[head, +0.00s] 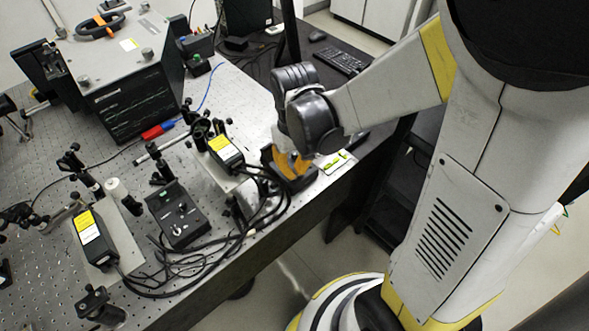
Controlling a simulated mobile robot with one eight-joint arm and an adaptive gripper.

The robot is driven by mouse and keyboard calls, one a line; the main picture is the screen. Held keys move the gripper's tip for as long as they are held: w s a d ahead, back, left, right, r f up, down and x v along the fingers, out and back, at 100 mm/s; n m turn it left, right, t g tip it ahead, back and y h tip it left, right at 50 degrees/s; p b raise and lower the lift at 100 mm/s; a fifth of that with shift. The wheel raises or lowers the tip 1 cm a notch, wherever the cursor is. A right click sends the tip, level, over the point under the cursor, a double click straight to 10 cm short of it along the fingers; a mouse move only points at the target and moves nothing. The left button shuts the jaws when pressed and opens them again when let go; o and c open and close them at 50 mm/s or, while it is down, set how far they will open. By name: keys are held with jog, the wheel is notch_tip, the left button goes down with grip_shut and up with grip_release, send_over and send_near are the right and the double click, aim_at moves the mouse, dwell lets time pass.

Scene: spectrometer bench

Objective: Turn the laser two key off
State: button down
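My gripper (290,165), with orange fingers, points down over a black control box (303,186) at the bench's right edge. Its fingertips are at or just above the box top. The two fingers show side by side, but I cannot tell whether they are shut on a key. Any key on this box is hidden by the gripper. A second black control box (178,214) to the left has a small silver key switch on top. Two black laser heads with yellow labels stand nearby, one at the left (91,240), one beside the gripper (224,151). No laser number is readable.
Black cables (225,250) loop along the front of the perforated bench (50,175). Optics posts stand around the lasers. A large grey and black instrument (125,85) is behind. A small yellow-marked card (337,162) lies right of the gripper. A keyboard (341,61) is farther back.

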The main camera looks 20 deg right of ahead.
aim_at(295, 172)
jog(key=shift+n, duration=1.1)
jog(key=c, duration=1.6)
grip_release()
jog(key=shift+r, duration=0.1)
notch_tip(295, 172, up, 12)
jog(key=shift+s, duration=0.1)
